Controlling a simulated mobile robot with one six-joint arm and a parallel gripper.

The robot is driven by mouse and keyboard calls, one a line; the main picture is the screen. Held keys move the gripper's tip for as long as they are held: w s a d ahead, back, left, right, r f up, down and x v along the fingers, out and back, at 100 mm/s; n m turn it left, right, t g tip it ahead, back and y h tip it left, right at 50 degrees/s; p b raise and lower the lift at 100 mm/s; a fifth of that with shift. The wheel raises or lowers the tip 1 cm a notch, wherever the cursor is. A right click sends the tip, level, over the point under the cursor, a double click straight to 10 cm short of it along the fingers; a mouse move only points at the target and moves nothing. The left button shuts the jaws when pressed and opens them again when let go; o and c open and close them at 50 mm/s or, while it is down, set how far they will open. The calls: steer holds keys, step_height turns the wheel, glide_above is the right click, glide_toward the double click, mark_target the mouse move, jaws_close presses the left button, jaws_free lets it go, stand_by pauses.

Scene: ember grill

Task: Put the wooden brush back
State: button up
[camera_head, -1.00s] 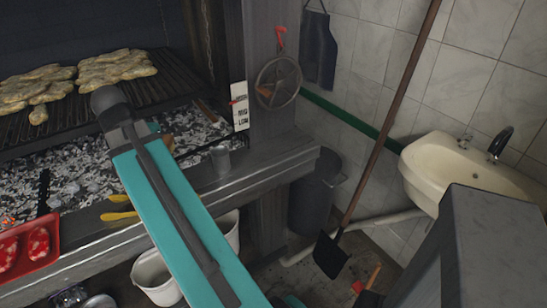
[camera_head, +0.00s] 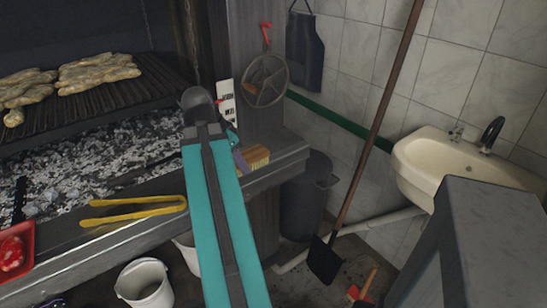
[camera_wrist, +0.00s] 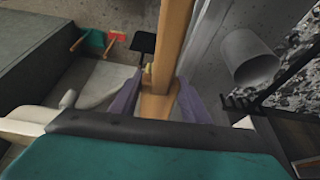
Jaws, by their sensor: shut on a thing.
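The wooden brush (camera_head: 257,157) shows in the head view just right of my gripper, above or at the right end of the grill ledge. Its pale bristles face the camera; I cannot tell if it touches the ledge. In the wrist view its long wooden handle or body (camera_wrist: 176,40) runs up from between the purple fingers of my gripper (camera_wrist: 160,98), which are shut on it.
A metal cup (camera_wrist: 248,57) stands near the coals in the wrist view. Yellow tongs (camera_head: 133,210) and a red tray (camera_head: 17,250) lie on the ledge. A round strainer (camera_head: 264,82) hangs on the pillar. A dark bin (camera_head: 306,195), a shovel (camera_head: 325,258) and a sink (camera_head: 455,165) are at right.

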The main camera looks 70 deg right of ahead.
mark_target(247, 155)
steer(key=shift+s+d+f+m, duration=0.2)
steer(key=shift+s+d, duration=0.05)
steer(key=shift+s, duration=0.4)
steer(key=shift+s+d+f+m, duration=0.15)
steer(key=shift+s+d+m, duration=0.1)
steer(key=shift+s, duration=0.35)
steer(key=shift+d+r+p, duration=0.2)
steer(key=shift+p, duration=0.6)
steer(key=d+p, duration=0.1)
steer(key=p, duration=0.2)
steer(key=shift+w, duration=0.15)
steer(key=d+p, duration=0.1)
steer(key=p, duration=0.8)
steer(key=shift+d+f, duration=0.1)
steer(key=shift+f, duration=0.05)
steer(key=d+p, duration=0.1)
steer(key=d, duration=0.3)
steer(key=d+f+p, duration=0.1)
steer(key=d+p, duration=0.1)
steer(key=d, duration=0.2)
steer(key=w+d+p, duration=0.1)
steer(key=d, duration=0.4)
steer(key=shift+d+f, duration=0.1)
steer(key=shift+f, duration=0.15)
steer(key=shift+d, duration=0.1)
steer(key=shift+f, duration=0.15)
steer(key=shift+f+p, duration=1.05)
steer(key=shift+f, duration=0.6)
